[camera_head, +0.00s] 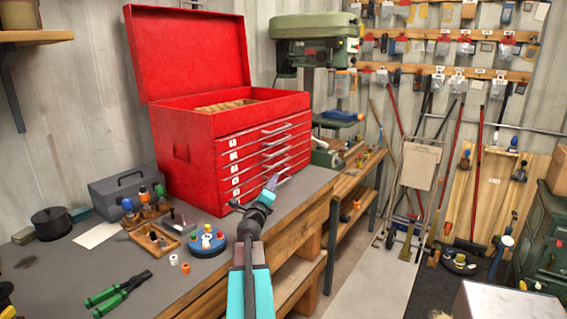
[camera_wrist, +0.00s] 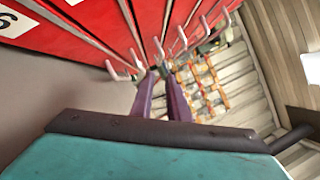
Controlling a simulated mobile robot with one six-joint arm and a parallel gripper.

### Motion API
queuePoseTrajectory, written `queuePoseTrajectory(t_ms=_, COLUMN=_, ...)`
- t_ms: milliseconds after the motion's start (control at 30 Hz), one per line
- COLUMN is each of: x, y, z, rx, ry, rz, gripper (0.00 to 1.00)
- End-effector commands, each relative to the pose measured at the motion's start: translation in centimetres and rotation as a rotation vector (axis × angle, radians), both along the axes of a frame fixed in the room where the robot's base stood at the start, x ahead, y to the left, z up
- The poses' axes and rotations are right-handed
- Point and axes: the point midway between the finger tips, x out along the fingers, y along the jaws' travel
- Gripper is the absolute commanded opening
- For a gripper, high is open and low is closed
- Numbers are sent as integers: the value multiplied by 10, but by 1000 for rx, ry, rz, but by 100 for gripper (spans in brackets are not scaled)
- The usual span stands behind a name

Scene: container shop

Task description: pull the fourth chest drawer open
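The red tool chest (camera_head: 198,150) stands on the grey workbench with its lid up. My gripper (camera_head: 272,181) is in front of the lower drawers. In the wrist view its purple fingers (camera_wrist: 160,80) show a narrow gap, with tips close to the handles. Contact with a handle cannot be made out.
The workbench (camera_head: 75,262) holds green-handled pliers (camera_head: 118,293), a blue round holder (camera_head: 208,243), small wooden trays and a grey toolbox (camera_head: 126,192) left of my arm. A green drill press (camera_head: 315,45) stands behind. Floor (camera_head: 375,275) is free right of the bench.

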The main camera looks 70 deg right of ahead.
Motion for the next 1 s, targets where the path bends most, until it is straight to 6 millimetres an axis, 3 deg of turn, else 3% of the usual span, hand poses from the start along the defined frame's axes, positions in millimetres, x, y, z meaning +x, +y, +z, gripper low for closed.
queuePoseTrajectory(t_ms=467, x=-5, y=-15, z=3, rx=0, ry=1, rz=-9, gripper=15)
queuePoseTrajectory(t_ms=1000, x=-2, y=-60, z=13, rx=1, ry=2, rz=-10, gripper=15)
